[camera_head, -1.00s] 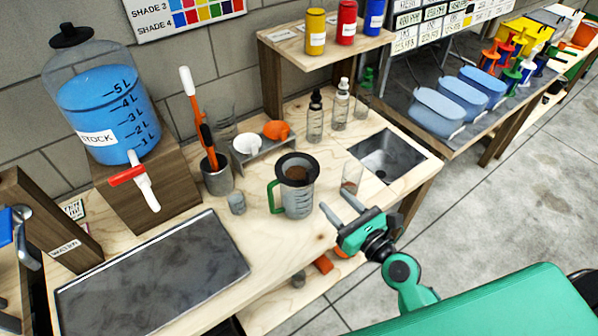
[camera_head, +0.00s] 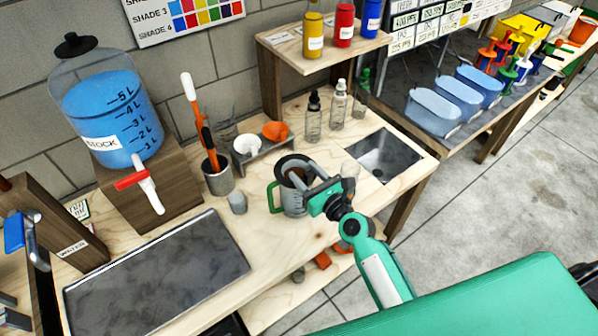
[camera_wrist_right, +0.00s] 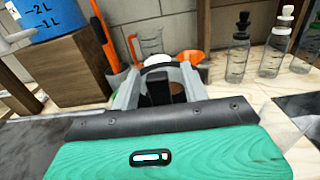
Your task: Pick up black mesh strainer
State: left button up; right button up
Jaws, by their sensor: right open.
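The black mesh strainer (camera_head: 288,161) rests on the mouth of a grey measuring jug (camera_head: 292,205) with a green handle, with brown matter inside the strainer. My right gripper (camera_head: 300,169) is open at the strainer, its fingers reaching over the rim from the right. In the right wrist view the fingers (camera_wrist_right: 163,78) stand on either side of a dark part of the strainer (camera_wrist_right: 157,68), with a brown patch between them. Whether they touch it cannot be told. Part of the strainer is hidden by the fingers. My left gripper is not in view.
A small grey cup (camera_head: 237,203) and a tool holder (camera_head: 218,178) stand left of the jug. A funnel stand (camera_head: 262,150) and dropper bottles (camera_head: 312,122) are behind. A sink (camera_head: 382,155) lies right. A dark tray (camera_head: 160,275) covers the front left bench.

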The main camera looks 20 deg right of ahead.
jog(key=shift+x, duration=0.8)
grip_shut()
jog(key=shift+r, duration=0.1)
